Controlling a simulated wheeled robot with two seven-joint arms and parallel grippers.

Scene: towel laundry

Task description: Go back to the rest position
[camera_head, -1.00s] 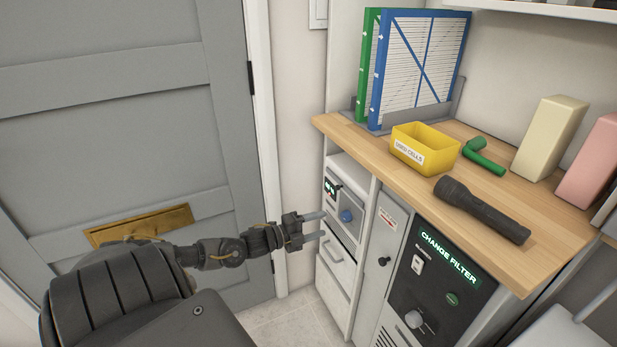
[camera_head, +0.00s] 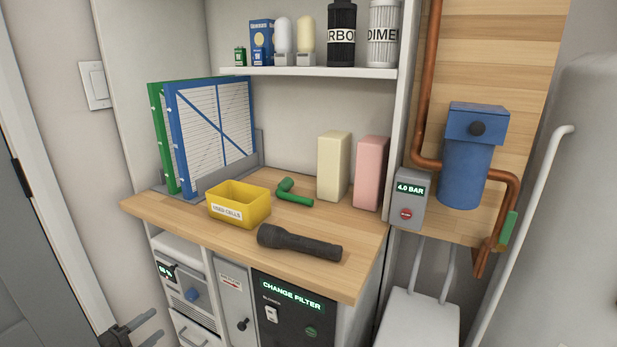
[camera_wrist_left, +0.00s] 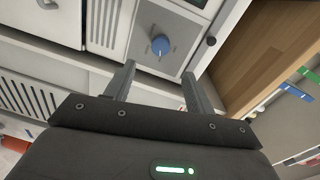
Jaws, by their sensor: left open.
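My left gripper (camera_head: 147,328) is at the bottom left of the head view, in front of the cabinet under the wooden counter. Its two fingers are apart with nothing between them. In the left wrist view the open fingers (camera_wrist_left: 157,90) point toward a panel with a blue knob (camera_wrist_left: 160,45); a gap shows between the fingertips and the panel. The blue knob also shows in the head view (camera_head: 192,294). My right gripper is not in view. No towel is in view.
The wooden counter (camera_head: 345,278) holds a black flashlight (camera_head: 300,243), a yellow bin (camera_head: 238,204), a green angled piece (camera_head: 292,193), filters (camera_head: 212,130) and two blocks. A shelf (camera_head: 320,72) is above. A blue housing (camera_head: 466,165) with copper pipes is at the right.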

